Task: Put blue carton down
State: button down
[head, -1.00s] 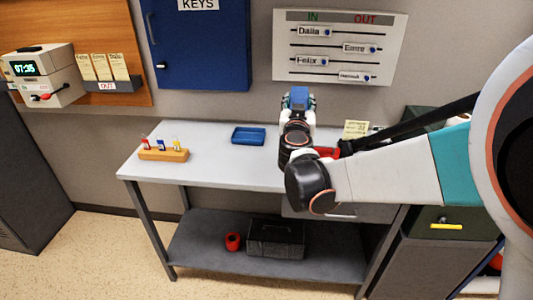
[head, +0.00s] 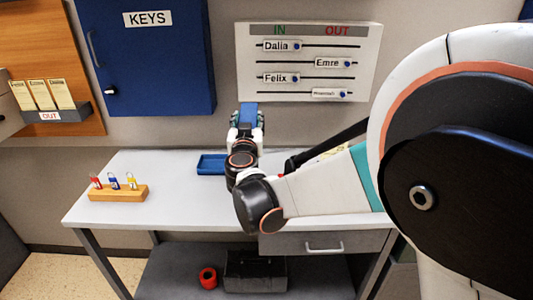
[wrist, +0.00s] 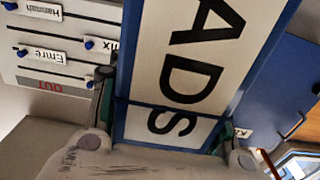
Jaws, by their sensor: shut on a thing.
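The blue carton (head: 248,112) is held up in front of the wall, above the back of the desk, in the head view. In the wrist view the carton (wrist: 190,70) fills the middle, with a white face and large black letters reading "ADS". My gripper (head: 247,120) is shut on it, with a finger on each side of the carton in the wrist view. The carton's lower part is hidden behind my gripper and wrist in the head view. The grey desk top (head: 170,205) lies below and is apart from the carton.
A blue tray (head: 211,164) lies on the desk, just left of my wrist. A wooden block (head: 118,193) with several coloured tags stands at the left. The IN/OUT board (head: 306,62) and blue KEYS cabinet (head: 144,58) hang behind. The desk's front left is clear.

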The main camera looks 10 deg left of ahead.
notch_tip(320, 180, down, 15)
jog(key=b, duration=0.4)
jog(key=shift+b, duration=0.3)
jog(key=c, duration=0.8)
grip_release()
jog(key=shift+c, duration=0.2)
jog(key=shift+s+r, duration=0.1)
jog(key=p+v, duration=0.2)
jog(key=v, duration=0.9)
jog(key=shift+s, duration=0.35)
jog(key=shift+d, duration=0.1)
